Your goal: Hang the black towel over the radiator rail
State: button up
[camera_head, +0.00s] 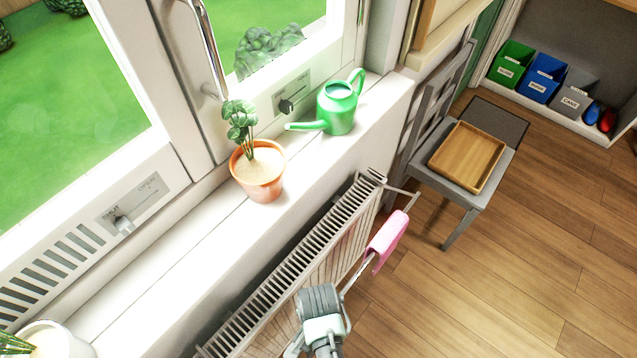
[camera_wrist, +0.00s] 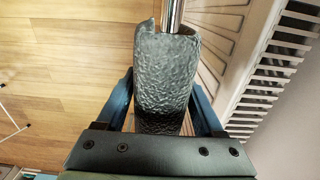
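The black towel is a dark grey, crinkled cloth. In the wrist view the towel (camera_wrist: 168,75) lies around the metal rail (camera_wrist: 173,12), which comes out of its far end. In the head view the towel (camera_head: 319,299) sits on the near stretch of the radiator rail (camera_head: 357,275). My gripper (camera_wrist: 164,88) has its blue fingers wide apart, one on each side of the towel. Whether they touch it is hard to tell. In the head view my gripper (camera_head: 322,325) is right by the towel, its fingers mostly hidden. The radiator (camera_head: 300,255) stands under the sill.
A pink cloth (camera_head: 386,241) hangs farther along the rail. A potted plant (camera_head: 258,177) and a green watering can (camera_head: 338,107) stand on the windowsill (camera_head: 185,245). A chair (camera_head: 478,198) with a wooden tray (camera_head: 467,155) stands beyond the radiator. The wooden floor to the right is clear.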

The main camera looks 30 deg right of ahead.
jog(key=shift+o, duration=1.4)
notch_tip(320, 180, up, 13)
jog(key=shift+p, duration=0.7)
